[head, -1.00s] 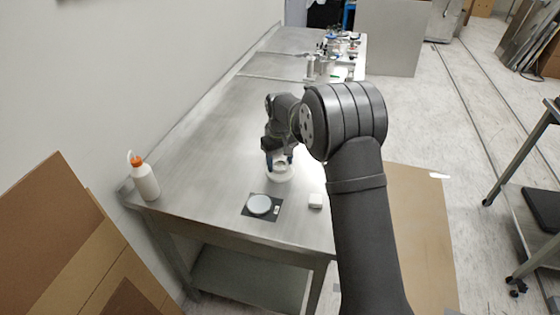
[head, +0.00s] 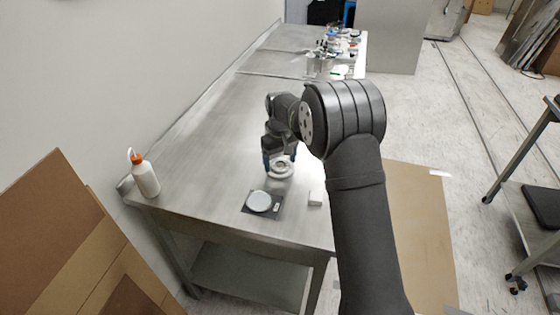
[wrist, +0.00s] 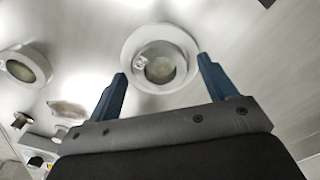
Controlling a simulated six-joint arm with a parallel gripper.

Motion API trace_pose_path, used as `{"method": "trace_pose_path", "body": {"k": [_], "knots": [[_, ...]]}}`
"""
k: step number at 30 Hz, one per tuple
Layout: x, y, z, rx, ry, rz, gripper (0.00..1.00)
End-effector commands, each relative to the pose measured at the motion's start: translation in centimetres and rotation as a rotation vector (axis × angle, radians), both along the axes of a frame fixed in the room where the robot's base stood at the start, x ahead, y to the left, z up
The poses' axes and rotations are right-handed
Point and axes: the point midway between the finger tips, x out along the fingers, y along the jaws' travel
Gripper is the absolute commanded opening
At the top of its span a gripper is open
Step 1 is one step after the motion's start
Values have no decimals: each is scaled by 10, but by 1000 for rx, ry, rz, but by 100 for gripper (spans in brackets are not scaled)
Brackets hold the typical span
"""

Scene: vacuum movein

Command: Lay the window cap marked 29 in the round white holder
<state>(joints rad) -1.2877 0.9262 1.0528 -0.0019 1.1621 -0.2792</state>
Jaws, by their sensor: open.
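The round white holder (head: 281,176) stands on the metal table below my gripper (head: 280,160) in the head view. In the wrist view the holder (wrist: 128,58) lies just beyond my gripper (wrist: 161,66). The two blue fingers are spread apart with nothing held between them. A greyish round disc (wrist: 160,70) shows inside the holder's ring, with a small pale mark at its upper left. I cannot read a 29 on it, so I cannot tell if it is the window cap.
A pale disc (head: 259,201) lies on a dark square mat (head: 246,209) near the table's front edge. A small white block (head: 315,198) sits to its right. A white bottle with an orange cap (head: 145,177) stands at the left corner. The table behind the holder is mostly clear.

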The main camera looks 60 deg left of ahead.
Motion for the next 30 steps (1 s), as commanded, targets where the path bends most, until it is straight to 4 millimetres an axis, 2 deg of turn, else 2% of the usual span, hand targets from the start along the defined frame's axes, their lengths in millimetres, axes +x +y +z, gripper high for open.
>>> {"method": "trace_pose_path", "body": {"k": [5, 12, 18, 23, 30], "knots": [[0, 1, 30, 4, -1, 0, 77], [0, 1, 84, 4, 0, 0, 77], [0, 1, 116, 2, 1, 0, 77], [0, 1, 126, 1, 1, 0, 77], [0, 0, 128, 0, 1, 0, 77]]}}
